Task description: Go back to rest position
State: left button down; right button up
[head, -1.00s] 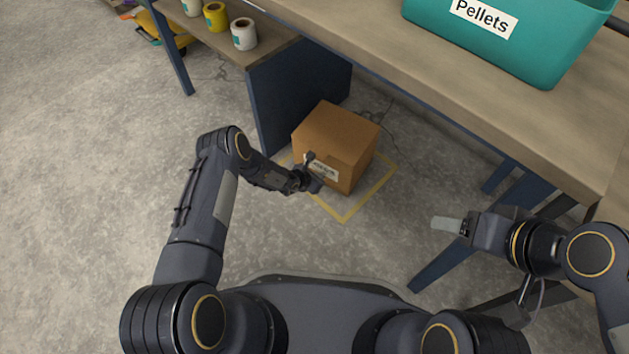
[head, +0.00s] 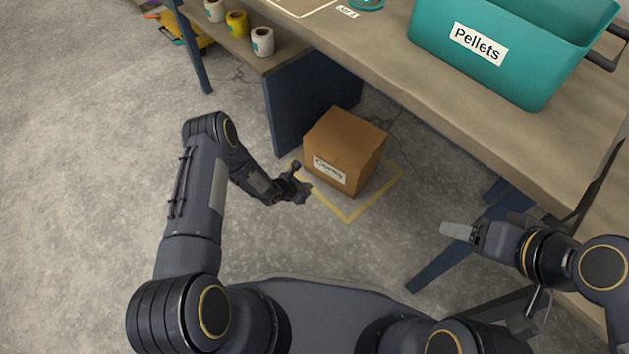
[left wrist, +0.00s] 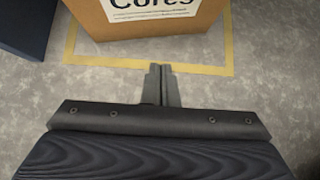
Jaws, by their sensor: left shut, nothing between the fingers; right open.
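My left gripper (head: 301,190) is shut and empty. It hangs over the floor just left of and in front of a brown cardboard box (head: 350,140) labelled "Cores". In the left wrist view its closed fingers (left wrist: 160,84) point at the box's labelled face (left wrist: 180,28), with a strip of floor between them. My right gripper (head: 458,231) is open and empty, at the right, in front of the workbench. Its fingertips show only from the side.
The box stands inside a yellow floor square (head: 348,217). A workbench (head: 430,85) bears a teal "Pellets" bin (head: 510,70). A shelf (head: 250,52) holds tape rolls (head: 262,42). A blue panel (head: 300,105) stands behind the box. The floor at left is clear.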

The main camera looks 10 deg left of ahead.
pick_arm(q)
jog(key=shift+v, duration=0.75)
